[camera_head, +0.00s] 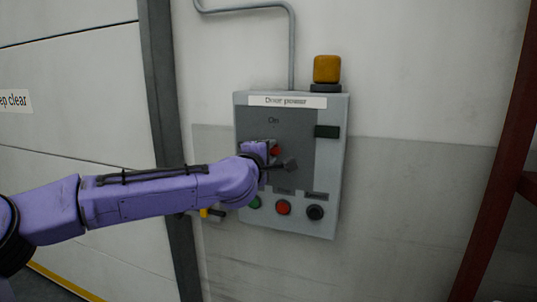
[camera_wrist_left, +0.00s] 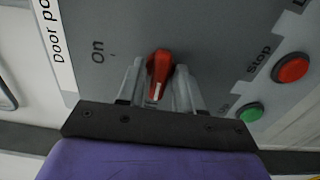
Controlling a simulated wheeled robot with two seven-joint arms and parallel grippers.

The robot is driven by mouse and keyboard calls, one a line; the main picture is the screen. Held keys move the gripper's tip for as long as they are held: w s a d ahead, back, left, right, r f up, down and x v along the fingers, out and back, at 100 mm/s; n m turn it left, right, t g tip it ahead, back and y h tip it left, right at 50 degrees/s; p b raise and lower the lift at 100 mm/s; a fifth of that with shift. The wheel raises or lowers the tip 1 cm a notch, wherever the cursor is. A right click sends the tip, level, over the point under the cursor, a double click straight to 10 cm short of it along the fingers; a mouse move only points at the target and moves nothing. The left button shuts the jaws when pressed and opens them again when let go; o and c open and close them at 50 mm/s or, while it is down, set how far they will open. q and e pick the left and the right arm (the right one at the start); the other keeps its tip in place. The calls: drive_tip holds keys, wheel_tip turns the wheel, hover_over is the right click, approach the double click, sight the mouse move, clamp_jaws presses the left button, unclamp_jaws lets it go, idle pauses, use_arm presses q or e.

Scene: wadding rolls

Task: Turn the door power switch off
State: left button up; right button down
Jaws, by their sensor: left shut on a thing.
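The grey door power box (camera_head: 334,180) hangs on the wall in the head view, with a "Door power" label at its top and "On" printed below. The red switch knob (camera_wrist_left: 160,68) with a white mark stands between the two fingers of my left gripper (camera_wrist_left: 158,84) in the left wrist view. The gripper is shut on the knob. In the head view only a bit of the red knob (camera_head: 276,150) shows past my purple wrist. "On" is to the knob's left in the wrist view. I cannot tell the knob's exact setting. My right gripper is out of view.
Below the switch sit a green button (camera_head: 255,202), a red stop button (camera_head: 284,207) and a black knob (camera_head: 315,212). An orange lamp (camera_head: 327,69) tops the box. A conduit (camera_head: 291,50) runs up the wall. A red post (camera_head: 493,170) stands at right.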

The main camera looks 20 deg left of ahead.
use_arm(q)
drive_tip(key=o, duration=0.7)
drive_tip(key=shift+o, duration=0.2)
drive_tip(key=s+b, duration=0.2)
drive_tip(key=s, duration=0.8)
drive_tip(key=shift+s+a+b, duration=0.2)
drive_tip(key=shift+s+b, duration=0.1)
drive_tip(key=shift+b, duration=0.05)
